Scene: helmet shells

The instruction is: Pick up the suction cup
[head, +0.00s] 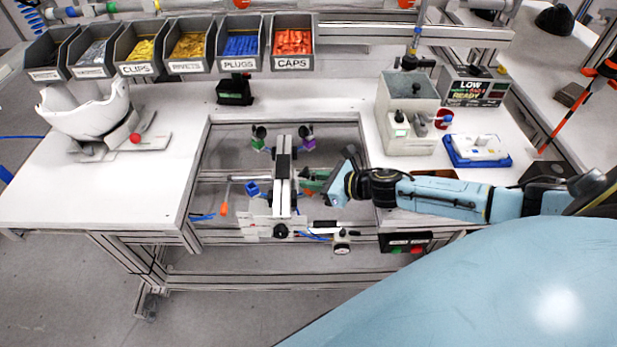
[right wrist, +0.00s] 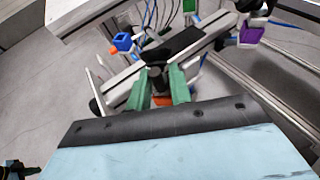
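My right gripper (head: 312,182) reaches in from the right over the frame in the table's opening. In the right wrist view its two green fingers (right wrist: 161,78) stand a little apart. A black cup-shaped piece, seemingly a suction cup (right wrist: 154,56), shows at and between the fingertips. I cannot tell whether the fingers touch it. Two other dark cups stand at the back of the frame, one on a green block (head: 257,145) and one on a purple block (head: 308,145). A blue block (head: 252,189) is at the frame's left. My left gripper is not in view.
A metal rail (head: 283,185) runs through the opening beside my gripper. A white helmet shell (head: 85,110) on a stand is at the left. Labelled bins (head: 240,48) line the back. A grey box (head: 408,118) and a blue tray (head: 455,160) stand at the right.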

